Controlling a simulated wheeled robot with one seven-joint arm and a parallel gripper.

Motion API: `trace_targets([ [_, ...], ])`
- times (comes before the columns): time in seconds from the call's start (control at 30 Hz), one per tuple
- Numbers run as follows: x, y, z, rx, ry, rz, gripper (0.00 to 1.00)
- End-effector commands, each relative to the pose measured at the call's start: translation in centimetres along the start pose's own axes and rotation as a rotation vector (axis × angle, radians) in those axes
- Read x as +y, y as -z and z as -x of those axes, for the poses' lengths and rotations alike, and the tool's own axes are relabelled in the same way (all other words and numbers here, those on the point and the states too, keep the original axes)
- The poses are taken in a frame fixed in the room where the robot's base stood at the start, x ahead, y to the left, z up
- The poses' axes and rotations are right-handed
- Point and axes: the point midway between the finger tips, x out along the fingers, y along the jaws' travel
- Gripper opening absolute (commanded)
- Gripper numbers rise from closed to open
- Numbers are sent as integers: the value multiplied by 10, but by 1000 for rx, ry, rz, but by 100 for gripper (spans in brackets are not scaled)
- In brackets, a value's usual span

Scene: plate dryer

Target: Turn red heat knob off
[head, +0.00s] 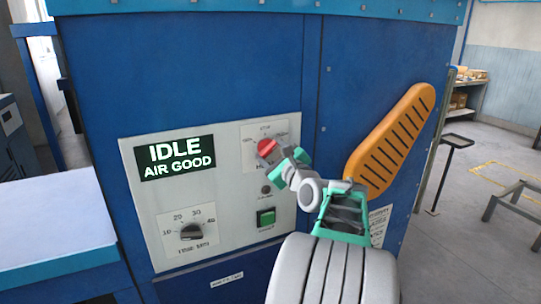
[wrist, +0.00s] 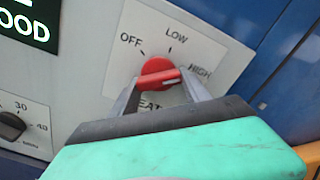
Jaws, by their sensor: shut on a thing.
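The red heat knob (head: 266,148) is on the white control panel, and it also shows in the wrist view (wrist: 158,72). Its label plate reads OFF at left, LOW at top and HIGH at right. The knob's raised bar lies nearly level, with a pale mark at its right end toward the HIGH side. My gripper (head: 284,158) is at the knob, with its two grey fingers (wrist: 160,86) on either side of it, shut on it. The fingers and green gripper body hide the lower part of the label.
The panel (head: 222,198) also holds a lit display (head: 175,158) reading IDLE AIR GOOD, a black timer dial (head: 191,231) and a green button (head: 265,217). An orange slotted handle (head: 390,142) stands out at the right of my gripper. A pale table (head: 45,215) is at left.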

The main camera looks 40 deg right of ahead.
Motion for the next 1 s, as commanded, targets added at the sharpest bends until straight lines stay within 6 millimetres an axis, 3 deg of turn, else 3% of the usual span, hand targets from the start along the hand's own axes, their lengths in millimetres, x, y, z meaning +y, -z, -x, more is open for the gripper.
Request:
trace_targets([
  [1.0,-3,0,0,-2,3,932,14],
])
